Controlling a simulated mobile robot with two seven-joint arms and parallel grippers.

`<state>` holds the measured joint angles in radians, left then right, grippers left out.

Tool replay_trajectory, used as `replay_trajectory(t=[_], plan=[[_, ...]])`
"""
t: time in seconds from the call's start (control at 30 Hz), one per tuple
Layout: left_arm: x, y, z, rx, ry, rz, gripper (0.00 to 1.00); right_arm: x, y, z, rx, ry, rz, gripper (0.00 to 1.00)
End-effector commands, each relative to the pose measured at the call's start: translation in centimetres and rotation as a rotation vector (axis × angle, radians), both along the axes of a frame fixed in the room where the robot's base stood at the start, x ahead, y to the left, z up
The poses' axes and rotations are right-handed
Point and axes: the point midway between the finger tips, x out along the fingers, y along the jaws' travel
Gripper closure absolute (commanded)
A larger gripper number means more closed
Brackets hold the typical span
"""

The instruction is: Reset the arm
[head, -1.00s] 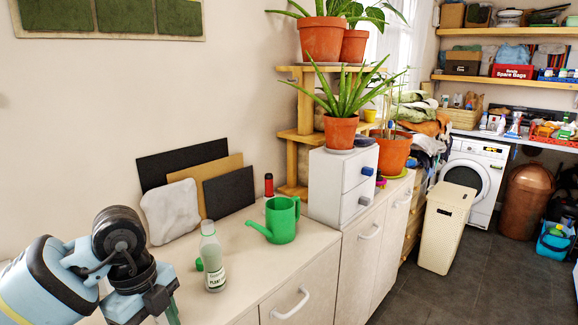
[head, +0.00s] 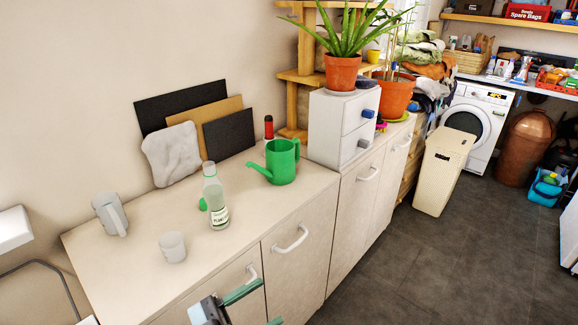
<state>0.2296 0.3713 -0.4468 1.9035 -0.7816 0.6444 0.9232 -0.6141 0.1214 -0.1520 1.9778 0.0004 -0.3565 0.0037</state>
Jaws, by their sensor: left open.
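My left gripper (head: 257,307) is at the bottom edge of the head view, in front of the cabinet doors and low beside the counter (head: 130,260). Its two green fingers are spread apart with nothing seen between them. The lower finger is partly cut off by the frame. My right gripper is not in view. On the counter stand a clear bottle with a label (head: 217,205), a green watering can (head: 281,163), a grey mug (head: 110,214) and a small whitish cup (head: 172,247).
A white drawer box (head: 338,130) holds a potted aloe (head: 342,73). Boards (head: 229,135) lean on the wall. Cabinet handles (head: 291,240) stick out near my left gripper. A cream bin (head: 440,170) stands before the washing machine (head: 475,120). The dark floor (head: 420,265) is clear.

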Motion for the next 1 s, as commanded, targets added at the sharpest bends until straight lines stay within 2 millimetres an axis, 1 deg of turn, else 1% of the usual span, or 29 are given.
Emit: replay_trajectory(t=[0.03, 0.07, 0.17, 0.2, 0.27, 0.3, 0.37, 0.4, 0.47, 0.5, 0.57, 0.6, 0.7, 0.8, 0.9, 1.0], plan=[[0.1, 1.0, -1.3, -0.034, 0.065, 0.102, 0.47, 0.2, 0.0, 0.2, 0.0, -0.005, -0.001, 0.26], [0.3, 1.8, -2.2, -0.044, 0.102, 0.163, 0.47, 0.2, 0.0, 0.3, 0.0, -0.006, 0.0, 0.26], [0.3, 4.4, -5.9, -0.053, 0.245, 0.364, 0.47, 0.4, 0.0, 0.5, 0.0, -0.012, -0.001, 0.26], [-0.1, 5.5, -7.7, -0.044, 0.307, 0.438, 0.47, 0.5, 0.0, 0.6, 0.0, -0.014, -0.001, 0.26], [-1.0, 7.1, -10.6, -0.017, 0.41, 0.544, 0.47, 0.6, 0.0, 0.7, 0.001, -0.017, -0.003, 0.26], [-1.8, 8.3, -12.7, 0.009, 0.48, 0.609, 0.47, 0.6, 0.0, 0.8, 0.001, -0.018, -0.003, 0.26], [-3.7, 9.8, -15.8, 0.057, 0.592, 0.696, 0.47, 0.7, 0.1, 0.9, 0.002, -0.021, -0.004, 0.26], [-5.1, 10.7, -17.8, 0.094, 0.666, 0.743, 0.47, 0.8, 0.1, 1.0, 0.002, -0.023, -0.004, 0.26], [-7.5, 11.9, -20.7, 0.153, 0.774, 0.8, 0.47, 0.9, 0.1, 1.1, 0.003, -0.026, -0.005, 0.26], [-9.2, 12.6, -22.4, 0.193, 0.842, 0.828, 0.47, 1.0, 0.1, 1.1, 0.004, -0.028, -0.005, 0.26], [-11.8, 13.4, -24.5, 0.248, 0.936, 0.859, 0.47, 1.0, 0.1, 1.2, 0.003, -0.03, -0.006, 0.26], [-13.5, 13.8, -25.7, 0.285, 0.992, 0.872, 0.47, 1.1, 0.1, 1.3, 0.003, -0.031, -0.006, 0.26], [-16.9, 14.5, -27.9, 0.356, 1.103, 0.887, 0.47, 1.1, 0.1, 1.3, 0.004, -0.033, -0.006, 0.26], [-19.2, 14.9, -29.1, 0.402, 1.171, 0.89, 0.47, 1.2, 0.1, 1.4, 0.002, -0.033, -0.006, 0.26], [-20.3, 15.0, -29.6, 0.422, 1.203, 0.887, 0.47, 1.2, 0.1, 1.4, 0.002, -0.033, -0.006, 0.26], [-20.5, 15.0, -29.7, 0.428, 1.208, 0.887, 0.47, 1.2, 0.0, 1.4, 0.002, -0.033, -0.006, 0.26]])
